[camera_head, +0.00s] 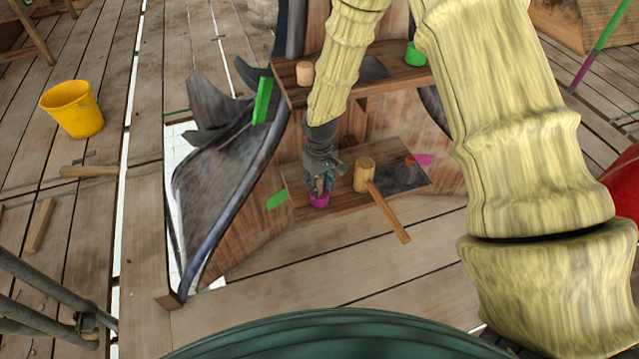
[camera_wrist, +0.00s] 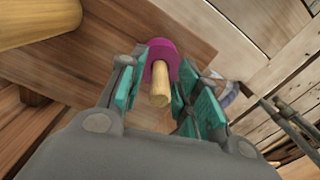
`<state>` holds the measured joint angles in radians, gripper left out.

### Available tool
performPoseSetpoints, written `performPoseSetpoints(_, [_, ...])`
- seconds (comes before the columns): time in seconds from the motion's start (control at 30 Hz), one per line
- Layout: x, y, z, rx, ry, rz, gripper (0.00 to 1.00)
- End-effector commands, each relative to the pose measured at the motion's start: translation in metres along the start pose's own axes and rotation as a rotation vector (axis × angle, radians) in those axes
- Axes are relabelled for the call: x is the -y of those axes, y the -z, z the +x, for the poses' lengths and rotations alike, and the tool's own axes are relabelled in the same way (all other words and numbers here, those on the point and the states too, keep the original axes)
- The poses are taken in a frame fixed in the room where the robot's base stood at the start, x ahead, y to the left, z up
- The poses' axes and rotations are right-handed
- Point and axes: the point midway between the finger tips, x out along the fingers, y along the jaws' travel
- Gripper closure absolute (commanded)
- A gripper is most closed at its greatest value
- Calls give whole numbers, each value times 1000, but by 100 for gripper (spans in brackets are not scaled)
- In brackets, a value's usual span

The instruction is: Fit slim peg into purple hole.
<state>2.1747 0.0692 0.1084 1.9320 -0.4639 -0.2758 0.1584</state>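The slim peg (camera_wrist: 160,84) is a pale wooden rod. In the wrist view its near end points at the camera and its far end meets the purple round piece (camera_wrist: 163,56), seemingly inside its hole; how deep is hidden. The purple piece (camera_head: 319,201) also shows in the head view, at the front left of the lower wooden shelf. My gripper (camera_wrist: 160,98) has its teal-padded fingers on either side of the peg, with narrow gaps visible. It points down over the purple piece in the head view (camera_head: 319,184), where the peg cannot be made out.
A wooden mallet (camera_head: 388,208) lies just right of my gripper, its handle over the shelf's front edge. A dark plate (camera_head: 402,179) lies beyond it. The upper shelf holds a wooden cylinder (camera_head: 304,72) and a green cup (camera_head: 415,54). A yellow bucket (camera_head: 73,110) stands left.

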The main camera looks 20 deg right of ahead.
Motion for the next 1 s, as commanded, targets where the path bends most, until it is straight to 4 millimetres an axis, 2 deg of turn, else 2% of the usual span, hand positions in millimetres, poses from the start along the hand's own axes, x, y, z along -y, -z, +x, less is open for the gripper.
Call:
performPoseSetpoints(0.1, [0,0,-3,0,0,0,67])
performPoseSetpoints(0.23, [0,0,-16,-1,0,0,67])
performPoseSetpoints(0.73, [0,1,-102,-2,0,1,67])
performPoseSetpoints(1.0, [0,0,-121,0,0,0,67])
